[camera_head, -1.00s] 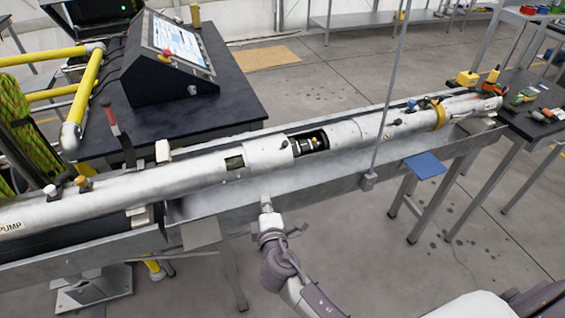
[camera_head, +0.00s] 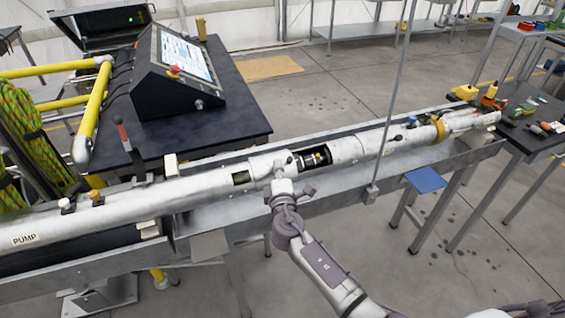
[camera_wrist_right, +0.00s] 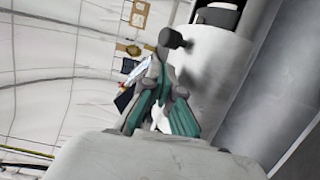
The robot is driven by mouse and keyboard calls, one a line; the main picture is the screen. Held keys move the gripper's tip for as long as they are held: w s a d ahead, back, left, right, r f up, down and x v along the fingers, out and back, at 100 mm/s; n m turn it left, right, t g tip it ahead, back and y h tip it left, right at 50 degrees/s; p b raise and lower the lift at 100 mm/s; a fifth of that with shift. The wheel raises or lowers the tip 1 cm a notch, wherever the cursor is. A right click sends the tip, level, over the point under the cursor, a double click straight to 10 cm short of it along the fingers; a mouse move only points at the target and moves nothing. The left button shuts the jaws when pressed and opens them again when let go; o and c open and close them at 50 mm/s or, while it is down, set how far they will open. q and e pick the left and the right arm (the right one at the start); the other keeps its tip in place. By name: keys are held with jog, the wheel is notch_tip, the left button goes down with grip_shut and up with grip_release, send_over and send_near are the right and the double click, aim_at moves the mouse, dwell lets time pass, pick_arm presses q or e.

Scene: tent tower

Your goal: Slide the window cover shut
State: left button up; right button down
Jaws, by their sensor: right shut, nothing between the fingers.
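The long white tube has an open window (camera_head: 315,158) with dark parts showing inside. A pale sleeve section, which looks like the window cover (camera_head: 260,165), sits just left of the opening. My right gripper (camera_head: 279,166) is shut and empty, at the front side of this section near the window's left edge. In the right wrist view my fingers (camera_wrist_right: 158,72) meet close to a dark knob (camera_wrist_right: 172,38) on the white surface. I cannot tell if they touch it. The dark opening (camera_wrist_right: 216,16) shows beyond the knob. My left gripper is out of view.
The tube lies in a grey metal trough (camera_head: 340,180). A thin grey pole (camera_head: 392,110) rises from the trough to the right. A console (camera_head: 180,70) stands on the dark table behind. A table with small tools (camera_head: 530,110) is at the right.

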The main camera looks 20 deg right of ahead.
jog(key=shift+d, duration=0.6)
jog(key=shift+d, duration=0.3)
jog(key=d+b, duration=0.2)
jog(key=d, duration=1)
jog(key=shift+w+d, duration=0.2)
jog(key=shift+d, duration=0.2)
jog(key=shift+r, duration=0.1)
